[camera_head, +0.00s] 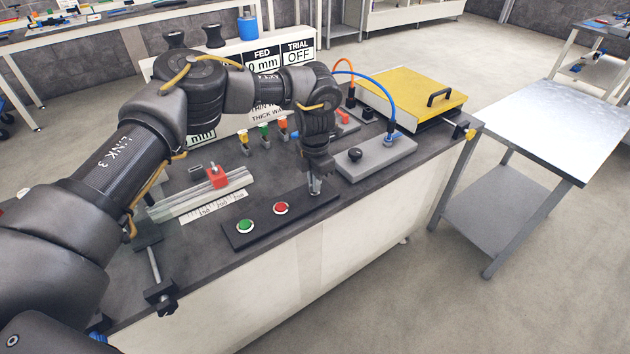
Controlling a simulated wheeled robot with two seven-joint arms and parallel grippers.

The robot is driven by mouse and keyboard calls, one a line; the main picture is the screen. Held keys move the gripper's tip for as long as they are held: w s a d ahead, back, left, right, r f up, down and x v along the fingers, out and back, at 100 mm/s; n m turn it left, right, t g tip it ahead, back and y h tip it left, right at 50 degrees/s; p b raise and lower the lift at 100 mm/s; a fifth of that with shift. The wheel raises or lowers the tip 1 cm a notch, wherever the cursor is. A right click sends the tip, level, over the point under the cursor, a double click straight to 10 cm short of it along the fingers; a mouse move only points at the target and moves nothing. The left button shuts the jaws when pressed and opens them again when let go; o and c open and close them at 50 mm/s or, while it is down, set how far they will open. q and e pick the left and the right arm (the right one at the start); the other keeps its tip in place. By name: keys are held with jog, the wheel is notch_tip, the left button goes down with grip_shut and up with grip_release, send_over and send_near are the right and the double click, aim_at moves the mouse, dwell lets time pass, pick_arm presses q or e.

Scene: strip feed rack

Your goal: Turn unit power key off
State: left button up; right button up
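My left gripper (315,190) points straight down over the right end of a black button panel (254,222) near the front edge of the bench. Its small grey fingertips are at the panel's surface. A green button (245,226) and a red button (281,208) sit on the panel to the left of the fingers. I see no power key; anything at the panel's right end is hidden by the gripper. Whether the fingers are shut or hold anything is too small to tell. My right gripper is out of view.
A grey block with a black knob (355,154) stands just right of the gripper. Behind it is a yellow-lidded box (411,93). A clear guide with a red slider (217,177) and ruler lies left. A bare metal table (560,125) stands at the right.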

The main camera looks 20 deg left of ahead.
pick_arm(q)
jog(key=o, duration=0.4)
notch_tip(320, 180, up, 11)
jog(key=shift+s+f+b, duration=0.1)
jog(key=shift+b, duration=0.7)
